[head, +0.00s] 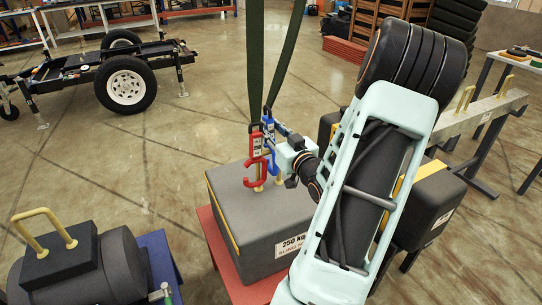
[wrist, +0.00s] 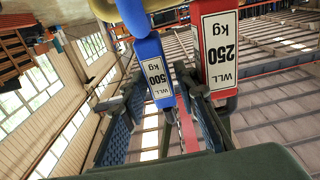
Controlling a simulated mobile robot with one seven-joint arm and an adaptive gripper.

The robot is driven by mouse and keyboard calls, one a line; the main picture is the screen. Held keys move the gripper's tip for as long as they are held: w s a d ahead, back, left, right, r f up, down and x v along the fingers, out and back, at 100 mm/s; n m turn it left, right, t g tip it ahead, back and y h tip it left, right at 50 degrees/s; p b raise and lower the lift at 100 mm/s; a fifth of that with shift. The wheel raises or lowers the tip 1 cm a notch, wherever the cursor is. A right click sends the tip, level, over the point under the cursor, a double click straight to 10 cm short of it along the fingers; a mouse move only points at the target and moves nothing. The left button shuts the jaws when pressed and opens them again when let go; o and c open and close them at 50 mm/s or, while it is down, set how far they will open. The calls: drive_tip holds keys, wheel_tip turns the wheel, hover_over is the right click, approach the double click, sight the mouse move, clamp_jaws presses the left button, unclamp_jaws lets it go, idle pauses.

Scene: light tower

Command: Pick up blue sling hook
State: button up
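The blue sling hook (head: 269,128) hangs beside the red sling hook (head: 256,160) at the lower end of dark green slings, above a grey block. In the wrist view the blue hook (wrist: 154,72) carries a "500 kg WLL" label and the red hook (wrist: 220,50) a "250 kg WLL" label, both upside down. My gripper (head: 277,136) is at the hooks, coming from the right. In the wrist view its fingers (wrist: 160,105) are apart, one on either side of the blue hook, with the right finger between the two hooks. Firm contact is not visible.
The grey 250 kg block (head: 260,215) stands on a red stand (head: 212,240) under the hooks. A dark weight with a yellow handle (head: 45,228) is at lower left. Another block (head: 433,205) is behind my arm. A wheeled chassis (head: 105,75) stands at back left; floor between is clear.

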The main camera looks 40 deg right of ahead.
clamp_jaws()
drive_tip(key=shift+r, duration=0.15)
drive_tip(key=shift+r, duration=0.1)
